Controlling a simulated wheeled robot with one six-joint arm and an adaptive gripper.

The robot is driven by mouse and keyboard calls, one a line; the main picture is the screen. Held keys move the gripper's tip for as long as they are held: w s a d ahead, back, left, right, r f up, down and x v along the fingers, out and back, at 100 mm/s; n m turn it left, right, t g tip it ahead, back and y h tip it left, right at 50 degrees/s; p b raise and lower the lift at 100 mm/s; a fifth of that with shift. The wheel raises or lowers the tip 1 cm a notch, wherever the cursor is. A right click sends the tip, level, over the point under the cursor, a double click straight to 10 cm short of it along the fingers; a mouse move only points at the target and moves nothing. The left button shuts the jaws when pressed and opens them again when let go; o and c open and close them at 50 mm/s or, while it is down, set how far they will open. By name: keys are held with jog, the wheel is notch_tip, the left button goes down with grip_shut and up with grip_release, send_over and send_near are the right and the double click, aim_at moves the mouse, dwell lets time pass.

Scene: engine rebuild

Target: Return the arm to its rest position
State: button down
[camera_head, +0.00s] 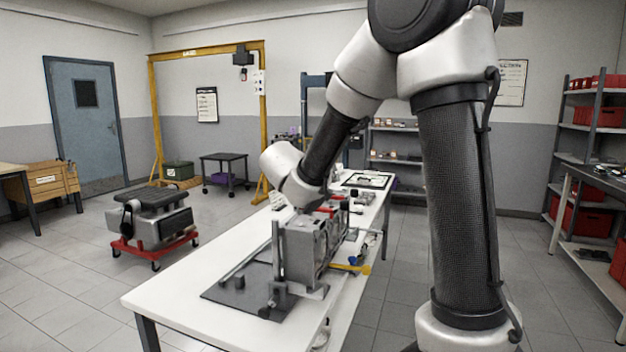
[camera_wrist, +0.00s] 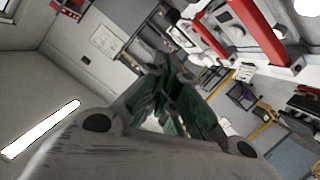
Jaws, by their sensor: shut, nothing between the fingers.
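My arm rises at the right of the head view and bends over the white table (camera_head: 160,297), its wrist low near the engine block (camera_head: 300,252). My gripper (camera_wrist: 163,75) shows in the wrist view with its dark green fingers drawn together and nothing held. In the head view the gripper is hidden behind the wrist and the block. The block stands upright in a grey fixture on a dark mat (camera_head: 228,292). I cannot tell whether the gripper touches anything.
Red bars (camera_wrist: 265,32) are close at the upper right of the wrist view. A yellow-handled tool (camera_head: 352,268) lies beside the block. A red wheeled dolly (camera_head: 152,246) carries an engine part on the floor at left. Shelves (camera_head: 590,140) stand at right.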

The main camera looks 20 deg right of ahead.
jog(key=s+d+f+n+g+y, duration=0.2)
jog(key=s+d+f+n+g, duration=0.15)
jog(key=s, duration=0.45)
jog(key=s+d+f+n+g+y, duration=0.2)
jog(key=s+f+n+g, duration=0.15)
jog(key=s, duration=0.55)
jog(key=s+a+t+y, duration=0.1)
jog(key=s+a+y, duration=0.3)
jog(key=s, duration=0.4)
jog(key=s+a+r+m+t+y, duration=0.1)
jog(key=s+a+y, duration=0.3)
jog(key=s, duration=0.4)
jog(key=shift+s+a+r+m, duration=0.15)
jog(key=shift+a+m, duration=0.15)
jog(key=shift+a, duration=0.1)
